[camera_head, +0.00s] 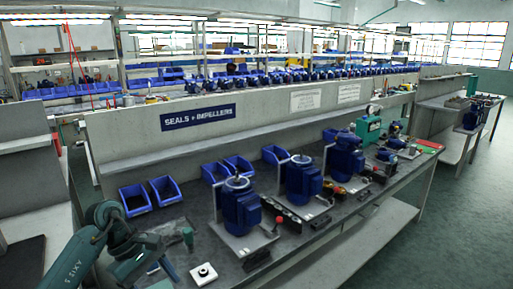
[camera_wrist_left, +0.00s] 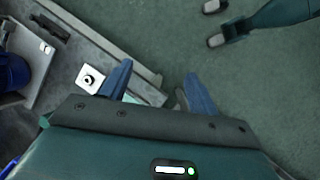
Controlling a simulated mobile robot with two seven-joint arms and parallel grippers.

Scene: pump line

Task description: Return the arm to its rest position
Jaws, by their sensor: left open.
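My left arm comes in from the lower left in the head view. Its gripper (camera_head: 160,267) is low over the near left end of the grey workbench (camera_head: 285,262). In the left wrist view the two blue fingers (camera_wrist_left: 158,90) stand wide apart, over the bench edge and the green floor. No held object shows between them. A white square plate with a black centre (camera_head: 203,274) lies on the bench to the right of the gripper; it also shows left of the fingers in the wrist view (camera_wrist_left: 90,79).
Blue pumps (camera_head: 240,205) on plates stand along the bench. Empty blue bins (camera_head: 135,200) sit behind, below a panel with a "SEALS + IMPELLERS" sign (camera_head: 198,116). The floor at the right (camera_head: 440,230) is clear.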

